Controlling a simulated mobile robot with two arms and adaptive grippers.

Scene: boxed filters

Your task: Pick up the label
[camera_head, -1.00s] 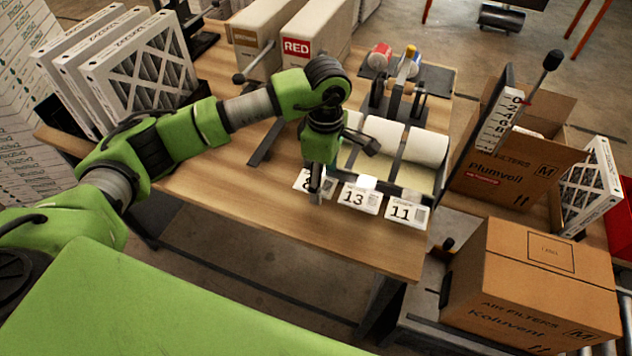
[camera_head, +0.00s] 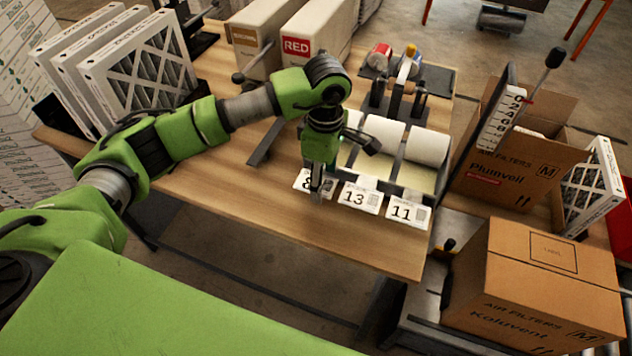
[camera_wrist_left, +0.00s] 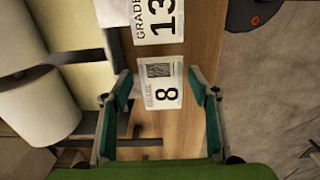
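Three white labels hang at the front of the roll dispenser on the wooden table. They are label 8 (camera_head: 302,181), label 13 (camera_head: 359,197) and label 11 (camera_head: 408,212). My left gripper (camera_head: 317,194) is over label 8 and hides part of it. In the left wrist view, label 8 (camera_wrist_left: 160,83) lies between the two spread fingers of my left gripper (camera_wrist_left: 160,85), with gaps on both sides. Label 13 (camera_wrist_left: 158,20) shows just beyond it. My left gripper is open and empty. My right gripper is not in view.
White rolls (camera_head: 427,147) sit in the dispenser behind the labels. A tape dispenser (camera_head: 405,75) stands farther back. A closed carton (camera_head: 530,285) and an open carton (camera_head: 510,165) are at the right. The table front (camera_head: 250,215) is clear.

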